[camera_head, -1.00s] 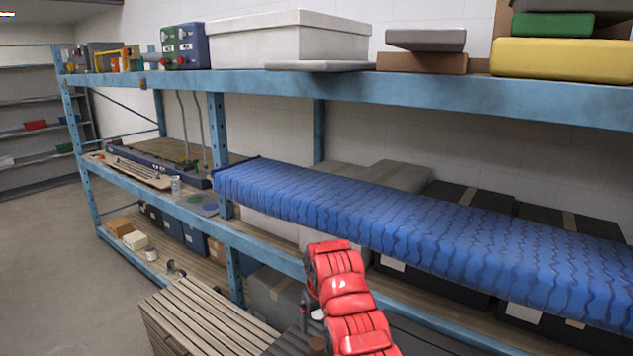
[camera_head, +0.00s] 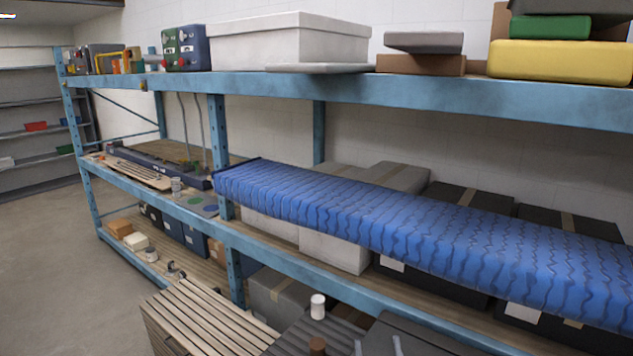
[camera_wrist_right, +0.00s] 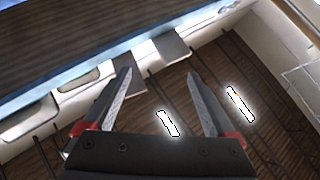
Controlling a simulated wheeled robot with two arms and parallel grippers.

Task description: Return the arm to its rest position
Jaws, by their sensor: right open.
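My right gripper is open and empty in the right wrist view (camera_wrist_right: 158,76), its two grey fingers apart above a dark slatted surface. In the head view, two pale tips that look like its fingers (camera_head: 377,346) show at the bottom edge; the rest of that arm is out of frame. A small white jar (camera_head: 318,306) stands upright on the dark slatted top (camera_head: 290,343), apart from those tips. My left gripper is in neither view.
A blue-framed shelf (camera_head: 275,257) runs across the view. A blue ribbed roll-like length (camera_head: 420,225) lies along its middle level and juts toward me. A brown cylinder (camera_head: 317,345) stands near the jar. A slatted wooden crate (camera_head: 205,315) is at lower left. Floor at far left is clear.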

